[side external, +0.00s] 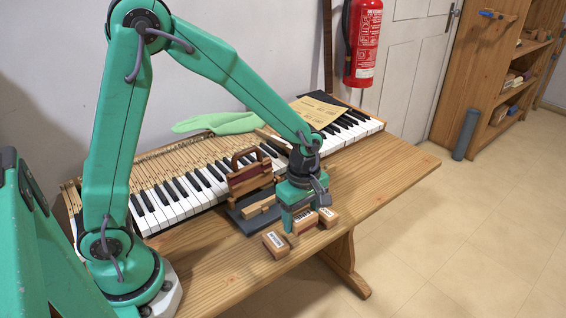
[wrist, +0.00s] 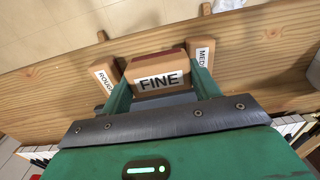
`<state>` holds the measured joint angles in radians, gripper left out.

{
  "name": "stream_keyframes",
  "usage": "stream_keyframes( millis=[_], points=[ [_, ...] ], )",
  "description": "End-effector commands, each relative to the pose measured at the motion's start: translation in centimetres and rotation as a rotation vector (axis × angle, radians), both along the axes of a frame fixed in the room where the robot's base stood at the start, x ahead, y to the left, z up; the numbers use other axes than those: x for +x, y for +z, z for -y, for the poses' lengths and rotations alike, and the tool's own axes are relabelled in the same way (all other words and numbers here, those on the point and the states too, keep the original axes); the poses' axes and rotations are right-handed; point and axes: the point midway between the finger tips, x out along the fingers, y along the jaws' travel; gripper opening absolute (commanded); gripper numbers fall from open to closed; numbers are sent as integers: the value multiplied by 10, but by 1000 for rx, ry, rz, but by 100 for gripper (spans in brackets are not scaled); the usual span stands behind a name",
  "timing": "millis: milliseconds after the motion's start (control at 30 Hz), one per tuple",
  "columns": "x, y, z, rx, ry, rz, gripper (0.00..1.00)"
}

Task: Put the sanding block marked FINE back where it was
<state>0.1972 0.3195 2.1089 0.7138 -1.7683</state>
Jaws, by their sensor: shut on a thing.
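The sanding block marked FINE (wrist: 158,82) is wood-brown with a dark red layer on top and a white label. My gripper (wrist: 160,95) is shut on it, one green finger on each side. In the side view the held block (side external: 305,222) shows below my gripper (side external: 302,213), near the table's front edge. Whether it touches the table I cannot tell. The block labelled ROUGH (wrist: 103,78) is on one side in the wrist view and the block whose label begins MED (wrist: 203,55) on the other. Their labels are too small to read in the side view.
Two loose blocks (side external: 275,243) (side external: 328,217) flank the held one closely. Behind my gripper is a dark base (side external: 240,217) with wooden pieces and a handled wooden tool (side external: 250,172). The piano keys (side external: 180,198) run along the back. The table (side external: 385,180) is clear to the right.

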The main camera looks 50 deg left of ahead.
Motion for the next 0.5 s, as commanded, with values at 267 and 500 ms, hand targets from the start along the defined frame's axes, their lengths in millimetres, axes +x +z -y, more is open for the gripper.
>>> stream_keyframes(
  millis=[267,500],
  points=[
    [17,-17,-22,0,1,0,36],
    [18,-19,-23,0,-1,0,36]
  ],
)
